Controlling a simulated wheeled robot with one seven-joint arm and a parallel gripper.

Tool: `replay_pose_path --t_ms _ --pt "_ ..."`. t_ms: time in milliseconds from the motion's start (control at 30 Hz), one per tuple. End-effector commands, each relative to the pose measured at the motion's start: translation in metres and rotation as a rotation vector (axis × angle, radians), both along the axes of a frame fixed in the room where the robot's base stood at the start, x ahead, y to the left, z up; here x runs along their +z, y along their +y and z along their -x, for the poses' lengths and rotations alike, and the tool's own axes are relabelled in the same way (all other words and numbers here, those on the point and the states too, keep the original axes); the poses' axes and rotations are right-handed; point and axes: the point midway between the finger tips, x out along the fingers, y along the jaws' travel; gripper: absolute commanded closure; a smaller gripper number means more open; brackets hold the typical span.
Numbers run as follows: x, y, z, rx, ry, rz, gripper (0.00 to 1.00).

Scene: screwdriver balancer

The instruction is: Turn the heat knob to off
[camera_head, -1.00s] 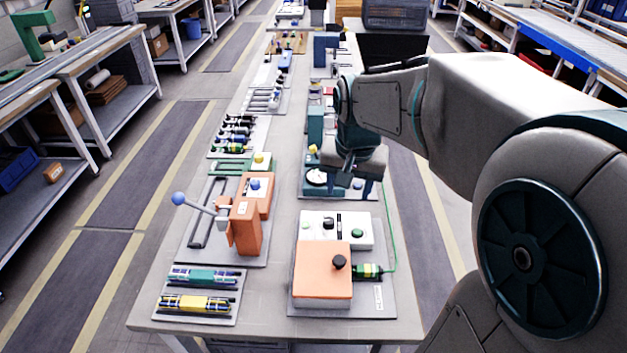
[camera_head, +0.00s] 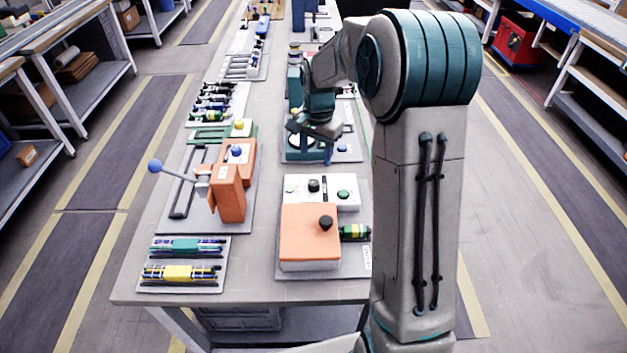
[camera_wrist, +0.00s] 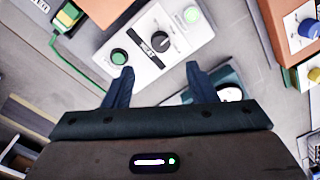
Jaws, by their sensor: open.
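The heat knob (camera_wrist: 159,42) is a round black knob on a white control panel (camera_head: 296,199), with a HEAT label beside it in the wrist view. It also shows in the head view as a small dark knob (camera_head: 313,186). In the wrist view the knob appears beyond the gap between the fingertips, not touched. In the head view my gripper (camera_head: 313,155) hangs behind the panel. The knob's exact setting is hard to read.
An orange box (camera_head: 308,232) with a black knob stands in front of the panel. A green cylinder (camera_head: 354,232) lies at its right. A teal device with a dial (camera_wrist: 229,92) is close to my right finger. An orange lever fixture (camera_head: 228,194) stands left.

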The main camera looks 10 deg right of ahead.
Motion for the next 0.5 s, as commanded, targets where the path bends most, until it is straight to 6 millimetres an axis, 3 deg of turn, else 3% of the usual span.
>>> replay_pose_path --t_ms 300,500 --pt "-0.069 0.003 -0.002 0.001 0.003 -0.001 0.48" --pt "-0.097 0.004 -0.003 0.001 0.002 -0.001 0.48"
